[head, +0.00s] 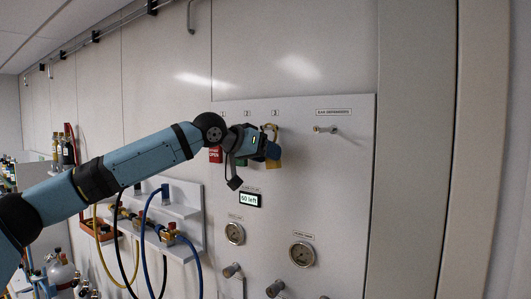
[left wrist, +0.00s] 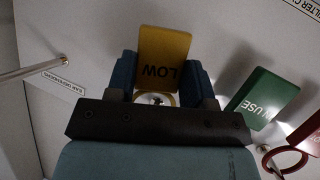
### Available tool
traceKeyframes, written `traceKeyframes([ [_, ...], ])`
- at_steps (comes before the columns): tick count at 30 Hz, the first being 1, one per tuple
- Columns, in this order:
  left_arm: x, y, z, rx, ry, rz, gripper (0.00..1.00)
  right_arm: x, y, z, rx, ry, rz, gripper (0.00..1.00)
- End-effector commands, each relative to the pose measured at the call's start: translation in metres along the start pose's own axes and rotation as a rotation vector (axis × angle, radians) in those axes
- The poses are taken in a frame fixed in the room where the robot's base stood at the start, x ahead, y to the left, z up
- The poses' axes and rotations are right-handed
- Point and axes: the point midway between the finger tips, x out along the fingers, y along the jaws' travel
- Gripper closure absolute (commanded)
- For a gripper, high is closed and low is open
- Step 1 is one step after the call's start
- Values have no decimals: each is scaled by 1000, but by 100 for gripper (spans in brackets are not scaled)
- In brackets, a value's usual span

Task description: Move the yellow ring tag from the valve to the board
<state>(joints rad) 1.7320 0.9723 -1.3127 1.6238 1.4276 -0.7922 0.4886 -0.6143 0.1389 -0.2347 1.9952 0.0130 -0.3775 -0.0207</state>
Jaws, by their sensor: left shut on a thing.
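The yellow tag (head: 274,161), printed LOW, is between the fingers of my left gripper (head: 268,150), which is shut on it. In the left wrist view the yellow tag (left wrist: 163,58) shows upside down between the two blue fingers, with its pale ring (left wrist: 155,97) near the dark gripper bar. In the head view the ring is by the number 3 label on the grey board (head: 340,200). A small metal end shows inside the ring; I cannot tell whether the ring is around a peg. My right gripper is not in view.
A bare metal peg (head: 325,129) sticks out at the board's upper right. Hoses and shelves (head: 170,210) stand left.

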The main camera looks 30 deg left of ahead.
Motion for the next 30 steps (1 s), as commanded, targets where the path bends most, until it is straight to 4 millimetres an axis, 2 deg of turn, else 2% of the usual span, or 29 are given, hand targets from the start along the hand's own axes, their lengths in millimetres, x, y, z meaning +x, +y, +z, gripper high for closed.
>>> traceKeyframes([
  [11,0,0,0,0,0,0,74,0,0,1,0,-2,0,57],
  [12,0,0,0,0,0,0,45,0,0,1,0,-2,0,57],
  [15,0,0,0,0,0,0,22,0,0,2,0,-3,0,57],
  [25,-3,0,0,0,1,0,22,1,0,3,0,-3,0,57],
  [30,-24,-1,2,-1,2,0,22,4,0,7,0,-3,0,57],
])
